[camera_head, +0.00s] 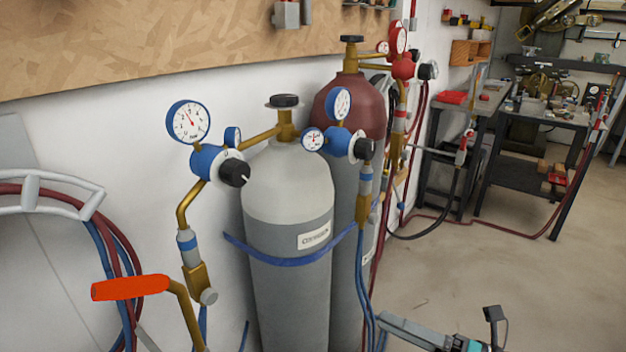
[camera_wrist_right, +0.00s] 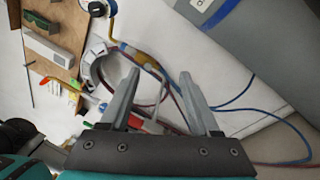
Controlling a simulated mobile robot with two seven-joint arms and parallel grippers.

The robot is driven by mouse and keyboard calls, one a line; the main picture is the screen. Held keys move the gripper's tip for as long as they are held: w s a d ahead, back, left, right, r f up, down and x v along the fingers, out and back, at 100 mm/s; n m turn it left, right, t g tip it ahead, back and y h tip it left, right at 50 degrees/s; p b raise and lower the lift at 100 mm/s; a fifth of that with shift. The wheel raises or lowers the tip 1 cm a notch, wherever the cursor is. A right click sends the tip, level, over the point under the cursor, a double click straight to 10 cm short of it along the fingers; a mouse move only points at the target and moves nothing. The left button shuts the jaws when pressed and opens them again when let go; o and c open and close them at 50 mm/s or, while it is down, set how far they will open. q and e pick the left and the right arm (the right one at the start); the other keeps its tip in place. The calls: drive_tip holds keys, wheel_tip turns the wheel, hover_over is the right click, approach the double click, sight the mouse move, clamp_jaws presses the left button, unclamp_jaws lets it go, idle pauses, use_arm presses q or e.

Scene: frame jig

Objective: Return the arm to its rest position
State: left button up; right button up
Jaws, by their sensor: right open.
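My right gripper (camera_head: 396,328) shows at the bottom edge of the head view, right of the blue hoses. In the right wrist view its two grey fingers (camera_wrist_right: 160,73) are spread apart with nothing between them. Hoses and a white wall lie behind the gap. Most of my right arm is out of the picture. My left gripper is in neither view.
A grey oxygen cylinder (camera_head: 288,200) with blue regulators (camera_head: 208,162) stands by the wall, left of my right gripper. A maroon-topped cylinder (camera_head: 348,105) is behind it. An orange handle (camera_head: 130,288) is at lower left. Open floor (camera_head: 480,265) lies to the right.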

drive_tip(key=w+d+f+m+t+h, duration=0.1)
drive_tip(key=d+f+m+t+h, duration=0.1)
drive_tip(key=d+f+m+h, duration=0.3)
drive_tip(key=w+d+f+m+t+h, duration=0.1)
drive_tip(key=f+m+h, duration=0.1)
drive_tip(key=f+m, duration=0.45)
drive_tip(key=d+f+m+t+h, duration=0.25)
drive_tip(key=f+m+h, duration=0.2)
drive_tip(key=f, duration=0.25)
drive_tip(key=s+d+f+m+g+h, duration=0.25)
drive_tip(key=s+f+m, duration=0.25)
drive_tip(key=f, duration=0.3)
drive_tip(key=s+d+f+m+g+h, duration=0.25)
drive_tip(key=s+f+m, duration=0.2)
drive_tip(key=f, duration=0.25)
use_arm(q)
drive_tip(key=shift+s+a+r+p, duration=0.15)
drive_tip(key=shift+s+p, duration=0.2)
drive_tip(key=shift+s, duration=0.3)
use_arm(e)
drive_tip(key=s+a+f+m+g, duration=0.2)
drive_tip(key=s+f+m+g, duration=0.2)
drive_tip(key=s, duration=0.7)
drive_tip(key=s+a+f+m+g, duration=0.2)
drive_tip(key=s+f, duration=0.6)
drive_tip(key=s, duration=0.4)
drive_tip(key=shift+s+f+m+g+h, duration=0.2)
drive_tip(key=shift+f+m+g+h, duration=0.15)
drive_tip(key=shift+m+g, duration=0.55)
